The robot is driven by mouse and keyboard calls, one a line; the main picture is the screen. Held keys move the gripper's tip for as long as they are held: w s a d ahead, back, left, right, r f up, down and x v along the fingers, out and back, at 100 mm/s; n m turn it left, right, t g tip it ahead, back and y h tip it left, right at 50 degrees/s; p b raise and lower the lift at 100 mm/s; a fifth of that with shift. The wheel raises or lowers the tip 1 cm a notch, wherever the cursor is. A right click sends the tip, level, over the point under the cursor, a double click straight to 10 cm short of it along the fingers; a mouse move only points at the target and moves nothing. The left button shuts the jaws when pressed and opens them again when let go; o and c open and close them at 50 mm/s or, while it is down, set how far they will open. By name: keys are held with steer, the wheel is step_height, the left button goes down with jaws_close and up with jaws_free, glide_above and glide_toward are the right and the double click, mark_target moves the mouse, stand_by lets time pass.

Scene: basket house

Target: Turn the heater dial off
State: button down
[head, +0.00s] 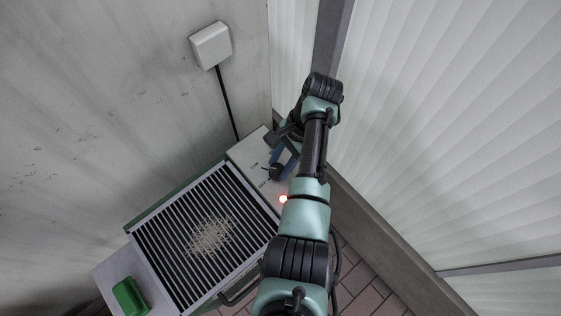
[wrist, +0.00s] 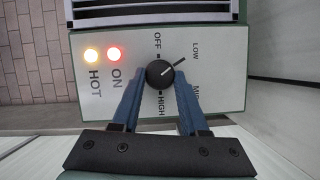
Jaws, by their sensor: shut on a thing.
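The heater dial (wrist: 159,73) is a round black knob on a pale control panel (wrist: 220,75). The panel carries the labels OFF, LOW, MID and HIGH around the dial. A dark line runs from the knob toward LOW; I cannot tell whether it is the pointer or a printed mark. My gripper (wrist: 159,78) has its two blue fingers on either side of the dial and is shut on it. A red light (wrist: 114,53) beside ON and a yellowish light (wrist: 92,55) beside HOT are lit. In the head view my gripper (head: 281,162) is over the panel, partly hidden by my arm.
The heater's slatted grille (head: 175,225) bears a pile of pale grains (head: 209,237). A green block (head: 130,297) lies at its lower left end. A white wall box (head: 210,46) with a black cable is on the left wall. A pale ribbed wall (head: 450,130) stands close on the right.

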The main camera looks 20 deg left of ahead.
steer(key=n+h, duration=0.1)
steer(key=n, duration=0.1)
steer(key=n+g, duration=0.1)
steer(key=n, duration=0.2)
steer(key=shift+w+a+h+b, duration=0.15)
steer(key=shift+a+h+b, duration=0.05)
steer(key=shift+h+b, duration=0.2)
steer(key=n+h, duration=0.1)
steer(key=n, duration=0.1)
steer(key=n+h, duration=0.1)
steer(key=n, duration=0.2)
steer(key=shift+a, duration=0.15)
steer(key=shift+n, duration=0.4)
steer(key=shift+c, duration=2.1)
jaws_free()
steer(key=p+v, duration=0.1)
steer(key=v, duration=1.2)
